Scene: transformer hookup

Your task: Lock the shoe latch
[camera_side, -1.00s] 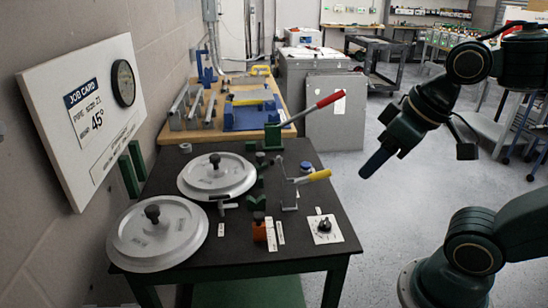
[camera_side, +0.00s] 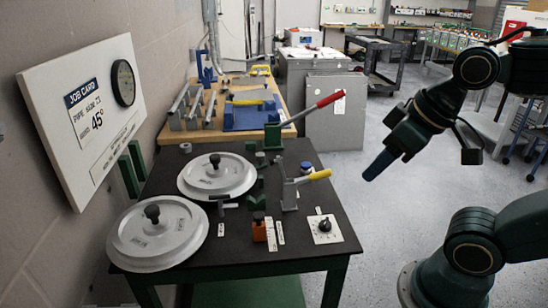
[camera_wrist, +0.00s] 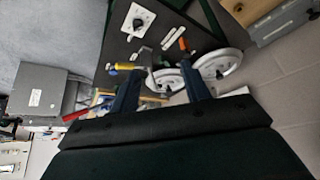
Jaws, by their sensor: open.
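A small lever with a yellow handle (camera_side: 318,175) stands on a grey metal bracket (camera_side: 289,195) near the right edge of the black table; this looks like the shoe latch. Its yellow handle also shows in the wrist view (camera_wrist: 125,67). A longer lever with a red handle (camera_side: 329,99) rises behind it, angled up to the right. My gripper (camera_side: 374,172) hangs in the air right of the table, its blue fingers pointing down-left, apart from both levers. In the wrist view its two fingers (camera_wrist: 161,67) are spread, with nothing held between them.
The black table (camera_side: 190,258) carries two round grey discs (camera_side: 150,238) (camera_side: 222,180), an orange block (camera_side: 259,231) and a dial plate (camera_side: 324,229). A job card board (camera_side: 85,110) reading 45° leans at left.

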